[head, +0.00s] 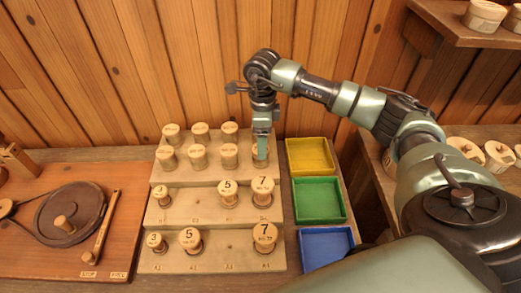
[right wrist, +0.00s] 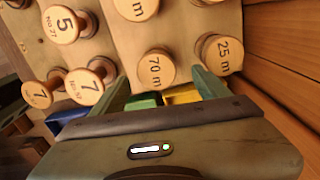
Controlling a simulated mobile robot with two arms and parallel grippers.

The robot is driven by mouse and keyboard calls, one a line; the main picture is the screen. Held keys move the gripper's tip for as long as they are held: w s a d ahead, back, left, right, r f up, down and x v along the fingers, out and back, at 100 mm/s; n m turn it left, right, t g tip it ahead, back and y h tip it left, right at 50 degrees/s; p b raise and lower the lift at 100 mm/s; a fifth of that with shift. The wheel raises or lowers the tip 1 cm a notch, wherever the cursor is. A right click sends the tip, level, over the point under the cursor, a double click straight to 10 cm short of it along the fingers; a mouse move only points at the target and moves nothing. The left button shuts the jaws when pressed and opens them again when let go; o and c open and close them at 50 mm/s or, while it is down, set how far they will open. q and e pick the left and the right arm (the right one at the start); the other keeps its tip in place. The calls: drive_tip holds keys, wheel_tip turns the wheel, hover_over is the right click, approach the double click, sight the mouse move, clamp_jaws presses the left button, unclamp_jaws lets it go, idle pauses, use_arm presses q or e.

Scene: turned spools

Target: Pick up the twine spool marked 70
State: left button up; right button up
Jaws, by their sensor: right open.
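The spool marked 70 m (right wrist: 156,68) is pale wood with a round top and stands upright at the right end of the top step. In the head view this spool (head: 260,157) is partly hidden behind my right gripper (head: 262,142). In the right wrist view my right gripper (right wrist: 163,86) is open, with one finger on each side of the 70 m spool's near side. I see gaps between the fingers and the spool and cannot tell if either touches it. My left gripper is not in view.
A 25 m spool (right wrist: 222,55) stands close behind, beside one finger. Several spools share the stepped wooden rack (head: 225,262), including a large 7 (head: 263,186). Yellow (head: 310,157), green (head: 318,200) and blue (head: 327,245) trays lie right. A plank wall (head: 200,60) rises behind.

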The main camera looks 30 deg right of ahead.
drive_tip(key=shift+s+a+f+p, duration=0.15)
drive_tip(key=shift+f+p, duration=0.15)
drive_tip(key=shift+f, duration=0.1)
wheel_tip(320, 180, down, 4)
drive_tip(key=shift+a+r+p, duration=0.1)
drive_tip(key=shift+a+p, duration=0.05)
drive_tip(key=shift+p, duration=0.65)
drive_tip(key=shift+f, duration=0.4)
drive_tip(key=c, duration=1.5)
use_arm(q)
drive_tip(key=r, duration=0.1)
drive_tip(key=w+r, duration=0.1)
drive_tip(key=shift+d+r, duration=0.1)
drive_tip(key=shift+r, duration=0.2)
use_arm(e)
drive_tip(key=shift+r, duration=0.1)
